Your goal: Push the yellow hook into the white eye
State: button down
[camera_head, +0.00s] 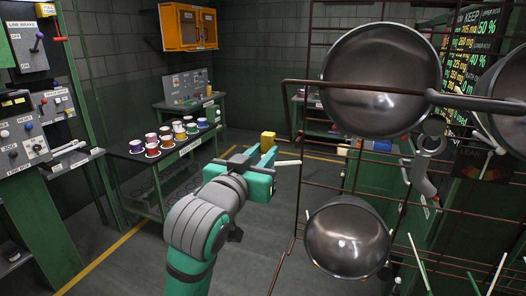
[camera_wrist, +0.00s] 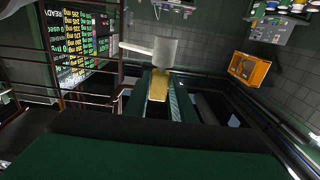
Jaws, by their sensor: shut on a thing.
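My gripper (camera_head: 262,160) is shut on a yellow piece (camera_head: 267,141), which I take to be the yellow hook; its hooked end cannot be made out. In the wrist view the yellow piece (camera_wrist: 158,86) sits between the fingers. A short pale rod (camera_head: 288,162) sticks out to the right by the fingertips; it also shows in the wrist view (camera_wrist: 135,48), beside a pale block (camera_wrist: 166,50). I cannot tell whether the rod belongs to the held piece. The white eye cannot be made out for sure.
A brown wire rack (camera_head: 297,190) stands right of my gripper, with a large metal pan (camera_head: 380,80) and a smaller bowl (camera_head: 347,238) on it. A table with several coloured cups (camera_head: 152,146) stands at left. An orange cabinet (camera_head: 188,27) hangs on the back wall. Floor between is clear.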

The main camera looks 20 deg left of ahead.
jog(key=shift+f, duration=0.45)
jog(key=c, duration=1.4)
grip_release()
jog(key=shift+f, duration=0.1)
jog(key=s, duration=1.1)
jog(key=shift+a, duration=0.2)
